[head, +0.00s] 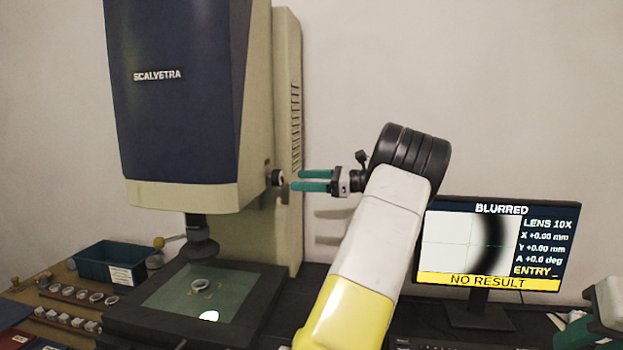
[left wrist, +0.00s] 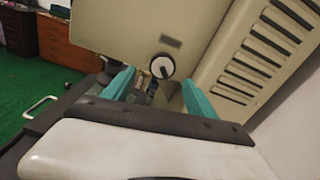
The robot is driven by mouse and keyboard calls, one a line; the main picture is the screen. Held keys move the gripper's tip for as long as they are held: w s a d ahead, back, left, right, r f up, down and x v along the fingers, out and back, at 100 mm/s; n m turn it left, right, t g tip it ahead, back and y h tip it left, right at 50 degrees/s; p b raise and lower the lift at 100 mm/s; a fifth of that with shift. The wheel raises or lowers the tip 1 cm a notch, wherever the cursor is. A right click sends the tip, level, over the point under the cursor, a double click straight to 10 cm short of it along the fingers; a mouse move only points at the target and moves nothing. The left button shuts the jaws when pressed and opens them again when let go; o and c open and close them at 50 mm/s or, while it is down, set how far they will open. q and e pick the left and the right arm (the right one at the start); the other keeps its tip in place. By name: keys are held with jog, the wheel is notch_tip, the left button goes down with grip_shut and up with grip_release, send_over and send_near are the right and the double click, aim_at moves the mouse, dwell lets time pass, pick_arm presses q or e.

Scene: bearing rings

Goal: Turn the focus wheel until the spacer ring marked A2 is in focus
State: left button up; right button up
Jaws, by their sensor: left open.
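The focus wheel (head: 277,178) is a small dark knob with a pale face on the side of the measuring machine (head: 180,90). In the left wrist view the wheel appears between the fingers (left wrist: 156,84). A spacer ring (head: 200,283) lies on the green stage plate (head: 165,298); no marking is readable. The monitor (head: 500,245) reads BLURRED and NO RESULT, with a soft dark arc.
A blue bin (head: 103,262) and a rack with several rings and small blocks (head: 75,300) stand at the left. The lens (head: 200,240) hangs above the stage. Part of what looks like my right gripper (head: 598,312) shows at the lower right edge, its fingers unclear.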

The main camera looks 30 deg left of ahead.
aim_at(280, 178)
pick_arm(q)
jog(key=x, duration=0.7)
jog(key=shift+w+a+r, duration=0.1)
jog(key=shift+a+r, duration=0.15)
jog(key=shift+a, duration=0.05)
jog(key=c, duration=1.4)
jog(key=shift+n, duration=0.4)
jog(key=n, duration=0.3)
jog(key=shift+n, duration=2.3)
